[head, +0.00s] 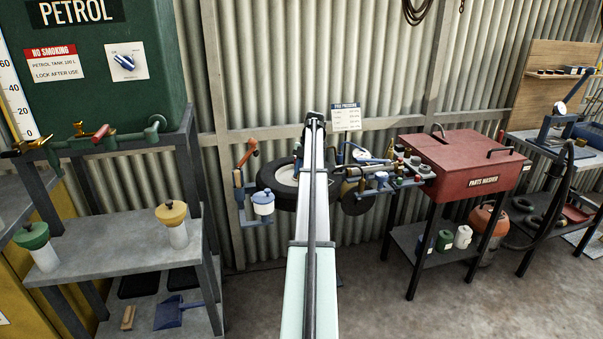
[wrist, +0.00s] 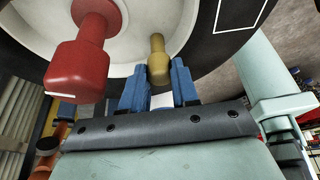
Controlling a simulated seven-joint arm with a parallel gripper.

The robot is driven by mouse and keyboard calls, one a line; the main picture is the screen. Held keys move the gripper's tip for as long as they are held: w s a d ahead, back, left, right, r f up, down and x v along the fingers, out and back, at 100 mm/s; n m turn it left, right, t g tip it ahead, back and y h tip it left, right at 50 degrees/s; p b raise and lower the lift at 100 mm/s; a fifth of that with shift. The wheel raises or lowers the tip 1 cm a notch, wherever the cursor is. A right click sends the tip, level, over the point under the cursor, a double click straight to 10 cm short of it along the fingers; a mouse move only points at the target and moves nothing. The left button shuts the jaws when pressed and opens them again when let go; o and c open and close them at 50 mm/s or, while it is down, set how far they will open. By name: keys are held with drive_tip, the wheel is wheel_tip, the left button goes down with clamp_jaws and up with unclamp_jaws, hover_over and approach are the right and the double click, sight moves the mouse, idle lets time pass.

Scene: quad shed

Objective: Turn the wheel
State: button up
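The wheel (head: 275,186) stands against the back wall in the head view, a dark tyre around a pale rim, partly hidden behind my arm. In the wrist view its pale rim (wrist: 215,18) fills the top, with the dark tyre (wrist: 245,45) to the right. A brass-coloured knob (wrist: 158,50) stands out from the wheel. My gripper (wrist: 160,72) has its two blue fingers on either side of this knob, close against it, and appears shut on it. A larger red knob (wrist: 78,65) stands left of the fingers. The fingertips are hidden in the head view.
A red parts washer (head: 455,165) stands further right. A grey shelf (head: 130,249) is at the left. The floor (head: 370,300) right of my arm is clear.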

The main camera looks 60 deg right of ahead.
drive_tip(key=o, duration=0.4)
drive_tip(key=shift+o, duration=0.2)
